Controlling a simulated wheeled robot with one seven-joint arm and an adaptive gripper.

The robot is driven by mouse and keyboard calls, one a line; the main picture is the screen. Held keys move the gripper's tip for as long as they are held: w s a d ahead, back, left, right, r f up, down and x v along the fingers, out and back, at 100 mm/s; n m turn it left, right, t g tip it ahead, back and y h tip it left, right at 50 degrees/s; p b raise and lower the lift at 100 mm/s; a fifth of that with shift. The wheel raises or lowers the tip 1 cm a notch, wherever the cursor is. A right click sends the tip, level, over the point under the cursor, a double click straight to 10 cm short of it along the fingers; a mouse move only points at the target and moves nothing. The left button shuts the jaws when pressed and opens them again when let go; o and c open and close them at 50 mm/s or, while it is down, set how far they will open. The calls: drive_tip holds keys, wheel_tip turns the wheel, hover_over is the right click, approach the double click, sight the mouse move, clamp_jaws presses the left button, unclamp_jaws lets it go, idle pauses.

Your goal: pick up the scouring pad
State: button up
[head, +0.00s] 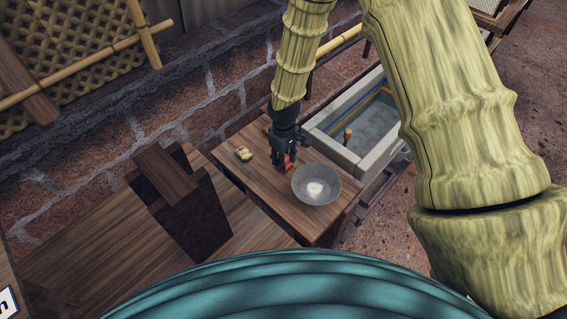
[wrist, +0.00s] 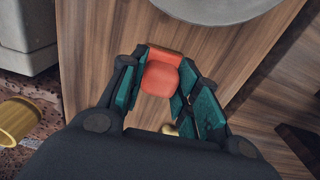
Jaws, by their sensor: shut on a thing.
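A red-orange block, which I take for the scouring pad (wrist: 160,79), sits between the fingertips of my gripper (wrist: 165,72) in the wrist view. The teal finger pads touch it on both sides. In the head view, my gripper (head: 283,163) points down over the small wooden table, and the red pad (head: 290,160) shows at its fingertips. The pad is just left of the grey bowl. I cannot tell whether the pad touches the tabletop or is slightly above it.
A grey bowl (head: 314,189) with a white thing in it stands on the wooden table (head: 262,181). A pale yellow lumpy thing (head: 243,153) lies to the left. A stone basin of water (head: 352,152) stands behind right, and a dark wooden box (head: 190,210) at left.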

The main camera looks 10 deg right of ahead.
drive_tip(key=shift+r+b, duration=1.6)
drive_tip(key=shift+r, duration=3.35)
drive_tip(key=o, duration=0.5)
drive_tip(key=c, duration=0.4)
drive_tip(key=shift+o, duration=0.2)
drive_tip(key=shift+a, duration=0.1)
